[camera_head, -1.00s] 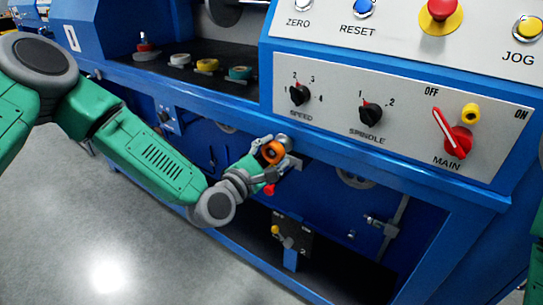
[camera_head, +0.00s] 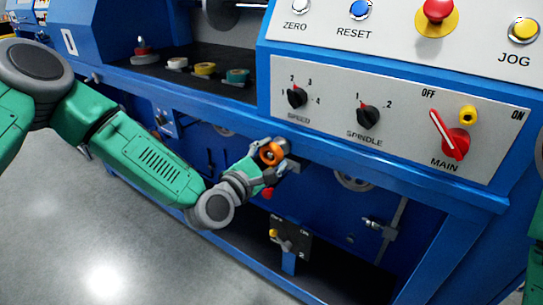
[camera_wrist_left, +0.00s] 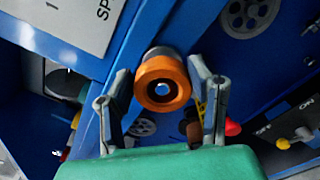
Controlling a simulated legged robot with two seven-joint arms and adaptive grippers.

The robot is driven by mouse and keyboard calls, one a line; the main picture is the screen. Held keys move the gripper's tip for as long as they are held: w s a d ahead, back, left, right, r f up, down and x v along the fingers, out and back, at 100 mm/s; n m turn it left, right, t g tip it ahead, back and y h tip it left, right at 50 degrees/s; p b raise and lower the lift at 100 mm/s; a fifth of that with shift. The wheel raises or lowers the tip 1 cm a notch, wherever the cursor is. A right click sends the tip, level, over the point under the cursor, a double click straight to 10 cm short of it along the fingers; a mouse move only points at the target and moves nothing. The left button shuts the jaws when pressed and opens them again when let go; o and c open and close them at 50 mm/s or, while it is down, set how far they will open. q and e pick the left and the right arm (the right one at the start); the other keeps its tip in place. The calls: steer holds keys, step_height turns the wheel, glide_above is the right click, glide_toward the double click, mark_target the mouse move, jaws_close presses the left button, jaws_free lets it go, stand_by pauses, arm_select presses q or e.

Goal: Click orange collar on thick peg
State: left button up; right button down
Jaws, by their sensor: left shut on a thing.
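The orange collar (camera_head: 271,154) is between the fingers of my left gripper (camera_head: 268,160), under the front rail of the blue machine. In the left wrist view the orange collar (camera_wrist_left: 162,82) faces the camera, with its round hole showing. A finger of my left gripper (camera_wrist_left: 162,95) stands on each side, shut on the collar. A grey round part (camera_wrist_left: 161,52), perhaps the thick peg, shows directly behind the collar. How far the collar sits on it is hidden. My right gripper is out of view.
The control panel (camera_head: 395,112) with knobs and a red main switch overhangs to the right. White (camera_head: 177,63), yellow (camera_head: 204,69) and teal (camera_head: 238,75) round pieces stand on the dark shelf. A lever box (camera_head: 290,240) is below. Grey floor is open at lower left.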

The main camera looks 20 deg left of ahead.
arm_select(q)
steer(key=shift+b+x, duration=0.6)
steer(key=shift+x, duration=0.8)
stand_by(0.4)
steer(key=o, duration=1.6)
steer(key=shift+w, duration=0.1)
steer(key=v, duration=1.2)
steer(key=shift+f, duration=0.1)
